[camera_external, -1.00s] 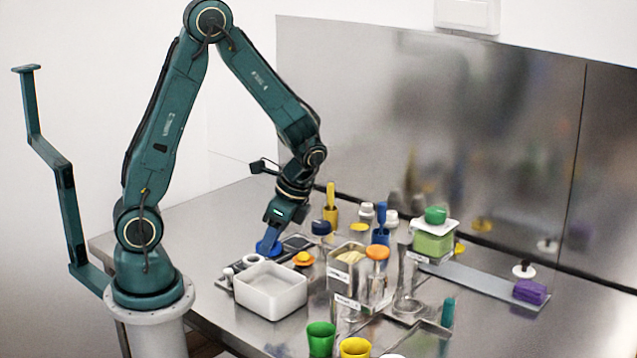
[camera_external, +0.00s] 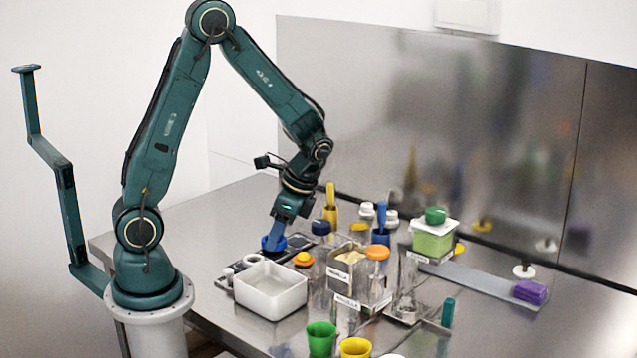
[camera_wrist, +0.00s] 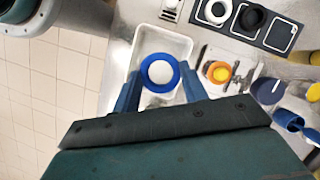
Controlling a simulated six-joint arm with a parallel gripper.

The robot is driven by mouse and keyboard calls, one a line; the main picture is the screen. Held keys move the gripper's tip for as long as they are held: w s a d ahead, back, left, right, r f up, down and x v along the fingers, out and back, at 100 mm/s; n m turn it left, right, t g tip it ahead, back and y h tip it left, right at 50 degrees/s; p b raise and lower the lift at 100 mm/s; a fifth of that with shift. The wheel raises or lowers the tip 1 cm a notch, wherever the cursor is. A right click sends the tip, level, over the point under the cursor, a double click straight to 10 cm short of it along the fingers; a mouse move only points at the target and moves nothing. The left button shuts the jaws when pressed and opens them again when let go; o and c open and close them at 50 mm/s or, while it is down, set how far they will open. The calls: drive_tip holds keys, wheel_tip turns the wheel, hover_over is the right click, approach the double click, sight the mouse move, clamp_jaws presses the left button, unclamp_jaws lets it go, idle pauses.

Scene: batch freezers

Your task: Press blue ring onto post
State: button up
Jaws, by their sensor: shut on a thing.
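My gripper (camera_external: 277,232) is shut on the blue ring (camera_external: 273,243), with a finger on either side. In the wrist view the blue ring (camera_wrist: 160,72) lies flat between the blue fingertips, and a bright white round area shows through its hole. I cannot tell whether that is a post or the tray behind. An orange ring-like piece with a yellow centre (camera_external: 303,258) sits right of the held ring; it also shows in the wrist view (camera_wrist: 220,72). I cannot clearly make out the post.
A white tray (camera_external: 271,309) stands in front of the gripper. A dark panel with white and black rings (camera_wrist: 235,35) lies beside it. Bins with orange, green and yellow items (camera_external: 346,283) crowd the right. Green and yellow cups (camera_external: 320,338) stand at the front. The table's back left is clear.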

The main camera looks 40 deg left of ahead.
sight(303, 254)
drive_tip(key=w+n, duration=0.1)
drive_tip(key=w, duration=0.2)
drive_tip(key=w+a+f+n+g, duration=0.1)
drive_tip(key=w+n, duration=0.1)
drive_tip(key=w, duration=0.2)
drive_tip(key=w+a+n+h, duration=0.1)
drive_tip(key=w, duration=0.2)
drive_tip(key=shift+w+f+n, duration=0.2)
drive_tip(key=shift+w+n, duration=0.05)
drive_tip(key=shift+n, duration=0.15)
drive_tip(key=shift+w+a, duration=0.25)
drive_tip(key=shift+w, duration=0.15)
drive_tip(key=shift+f+g, duration=0.25)
drive_tip(key=shift+g, duration=0.05)
drive_tip(key=shift+f, duration=2.45)
drive_tip(key=shift+f, duration=0.3)
drive_tip(key=shift+o, duration=0.5)
drive_tip(key=shift+d+f, duration=0.1)
drive_tip(key=shift+f, duration=0.45)
